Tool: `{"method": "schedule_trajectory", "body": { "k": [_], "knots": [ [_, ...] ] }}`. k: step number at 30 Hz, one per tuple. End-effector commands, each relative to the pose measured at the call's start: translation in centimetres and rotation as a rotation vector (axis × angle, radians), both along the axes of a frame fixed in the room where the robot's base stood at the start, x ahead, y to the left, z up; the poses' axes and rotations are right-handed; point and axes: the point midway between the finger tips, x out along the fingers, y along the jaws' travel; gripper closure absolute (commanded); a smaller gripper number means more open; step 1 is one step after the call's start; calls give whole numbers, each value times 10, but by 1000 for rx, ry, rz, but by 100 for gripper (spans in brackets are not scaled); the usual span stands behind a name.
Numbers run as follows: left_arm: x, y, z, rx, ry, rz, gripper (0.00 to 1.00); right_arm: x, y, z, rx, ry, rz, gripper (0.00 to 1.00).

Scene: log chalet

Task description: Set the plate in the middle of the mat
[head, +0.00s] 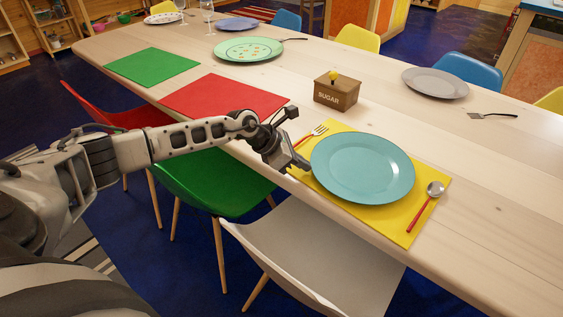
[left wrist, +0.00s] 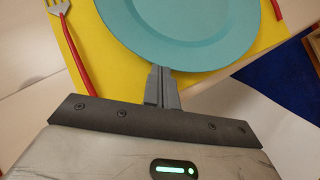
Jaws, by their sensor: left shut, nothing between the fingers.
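A teal plate (head: 362,168) lies on the yellow mat (head: 407,225), between a red-handled fork (head: 311,137) on the left and a red-handled spoon (head: 427,206) on the right. The plate covers most of the mat's middle. My left gripper (head: 302,165) is at the plate's left rim, by the mat's near-left edge. In the left wrist view its closed fingers (left wrist: 162,72) point at the rim of the plate (left wrist: 190,25), with nothing held between them. I cannot tell if the fingertips touch the rim. The yellow mat (left wrist: 95,80) shows around the plate there. My right gripper is not in view.
A sugar box (head: 337,92) stands behind the mat. Red (head: 222,97) and green (head: 152,66) mats lie bare to the left. A grey plate (head: 435,83) is across the table. Green (head: 215,180) and white (head: 300,245) chairs stand at the near edge.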

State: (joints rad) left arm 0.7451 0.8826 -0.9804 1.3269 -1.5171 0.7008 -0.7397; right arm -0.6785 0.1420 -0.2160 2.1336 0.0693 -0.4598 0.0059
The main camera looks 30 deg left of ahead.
Motion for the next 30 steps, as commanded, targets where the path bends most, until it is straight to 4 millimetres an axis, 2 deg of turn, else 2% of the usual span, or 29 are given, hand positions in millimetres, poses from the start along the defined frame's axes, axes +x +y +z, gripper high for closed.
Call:
{"method": "schedule_trajectory", "body": {
  "k": [8, 12, 19, 24, 30],
  "knots": [
    [-15, 21, -4, 3, 2, -12, 100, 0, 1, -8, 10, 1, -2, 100],
    [-31, 39, 23, 5, 0, -15, 100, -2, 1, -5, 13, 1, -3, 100],
    [-53, 61, 55, 3, 1, -16, 100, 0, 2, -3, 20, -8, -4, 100],
    [-61, 70, 67, 1, 0, -15, 100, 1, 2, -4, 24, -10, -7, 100],
    [-63, 71, 71, 0, 1, -16, 100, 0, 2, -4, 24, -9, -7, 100]
  ]
}}
